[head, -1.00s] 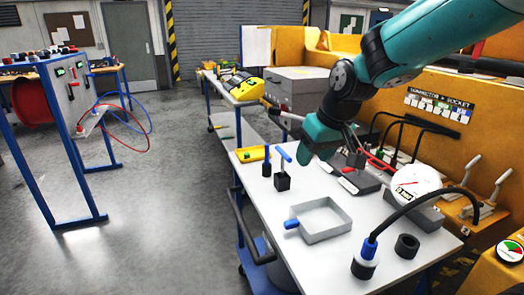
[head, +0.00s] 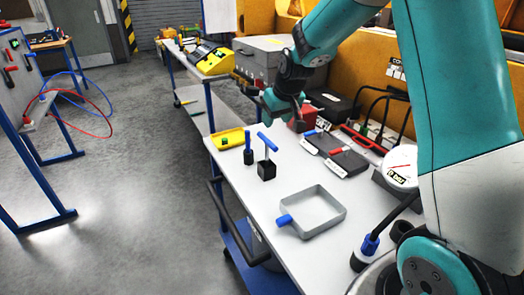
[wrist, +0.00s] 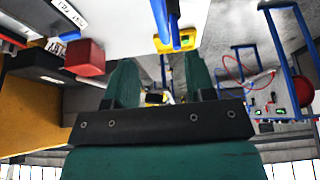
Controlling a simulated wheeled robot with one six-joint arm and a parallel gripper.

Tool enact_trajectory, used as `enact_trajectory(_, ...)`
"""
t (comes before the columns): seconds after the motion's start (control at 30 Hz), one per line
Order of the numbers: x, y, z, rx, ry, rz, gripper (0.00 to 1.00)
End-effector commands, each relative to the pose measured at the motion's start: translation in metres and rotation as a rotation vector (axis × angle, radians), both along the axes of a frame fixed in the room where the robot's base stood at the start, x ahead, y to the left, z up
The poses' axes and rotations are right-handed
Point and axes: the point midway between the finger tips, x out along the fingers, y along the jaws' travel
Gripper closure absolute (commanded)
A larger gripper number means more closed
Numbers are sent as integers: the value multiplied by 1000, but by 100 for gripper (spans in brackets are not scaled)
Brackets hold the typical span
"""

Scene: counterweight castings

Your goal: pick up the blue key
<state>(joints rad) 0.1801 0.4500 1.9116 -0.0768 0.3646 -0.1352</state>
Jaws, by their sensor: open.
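A blue T-shaped handle, likely the blue key (head: 267,143), stands upright on a black block (head: 266,171) on the white table in the head view. A smaller blue-topped black peg (head: 248,145) stands just left of it. A blue bar (wrist: 161,18) shows at the top of the wrist view; I cannot tell which thing it is. My gripper (head: 287,108) is above the far part of the table, behind and right of the blue handle and apart from it. In the wrist view its two fingers (wrist: 160,78) are spread with nothing held between them.
A yellow tray (head: 222,141) with a green piece lies at the table's left edge. A grey square tray (head: 330,222) with a blue grip lies in front. A red box (wrist: 85,57), dark cases (head: 350,160) and a round gauge (head: 400,165) stand to the right.

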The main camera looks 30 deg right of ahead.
Motion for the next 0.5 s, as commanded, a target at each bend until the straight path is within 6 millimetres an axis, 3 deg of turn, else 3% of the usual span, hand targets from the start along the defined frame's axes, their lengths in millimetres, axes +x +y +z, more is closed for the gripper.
enact_trajectory(0.23,20,-4,-48,1,4,-5,50)
enact_trajectory(0.5,30,-1,-68,1,1,-3,50)
